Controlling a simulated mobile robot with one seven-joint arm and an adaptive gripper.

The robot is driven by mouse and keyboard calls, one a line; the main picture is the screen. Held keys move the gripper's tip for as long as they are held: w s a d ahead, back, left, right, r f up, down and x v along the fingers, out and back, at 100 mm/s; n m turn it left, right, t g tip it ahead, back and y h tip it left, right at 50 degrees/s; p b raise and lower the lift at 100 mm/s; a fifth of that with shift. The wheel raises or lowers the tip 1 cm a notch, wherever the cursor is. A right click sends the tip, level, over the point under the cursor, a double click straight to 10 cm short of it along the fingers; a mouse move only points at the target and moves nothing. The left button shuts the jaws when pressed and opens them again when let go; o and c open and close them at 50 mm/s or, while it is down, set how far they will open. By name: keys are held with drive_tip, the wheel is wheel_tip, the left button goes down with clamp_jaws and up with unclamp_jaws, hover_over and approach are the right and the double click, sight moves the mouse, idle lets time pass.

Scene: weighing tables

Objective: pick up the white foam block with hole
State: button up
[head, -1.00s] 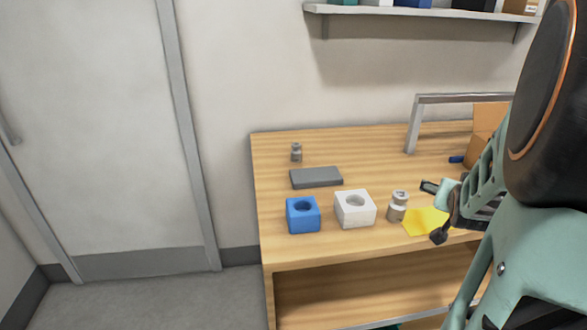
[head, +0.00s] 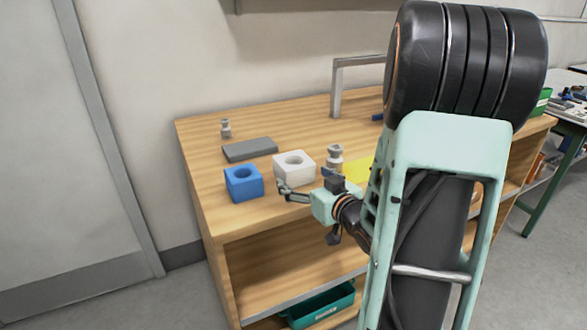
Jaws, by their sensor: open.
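The white foam block with a round hole in its top (head: 294,166) stands on the wooden table, between a blue block with a hole (head: 243,184) on its left and a grey metal weight (head: 334,158) on its right. My gripper (head: 308,213) is open and empty at the table's front edge, just in front of the white block and a little below it in the picture. One finger shows close to the block's front; whether it touches cannot be told. My arm hides the right part of the table.
A flat grey slab (head: 250,150) lies behind the blocks, with a small weight (head: 226,129) behind it. A yellow sheet (head: 358,169) lies right of the grey weight. A metal frame (head: 337,88) stands at the back. A green bin (head: 322,304) sits on the lower shelf.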

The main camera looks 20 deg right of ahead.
drive_tip(key=w, duration=0.3)
drive_tip(key=w+f+b, duration=0.1)
drive_tip(key=w, duration=0.2)
drive_tip(key=shift+w+f, duration=0.2)
drive_tip(key=shift+c, duration=0.3)
drive_tip(key=c, duration=0.9)
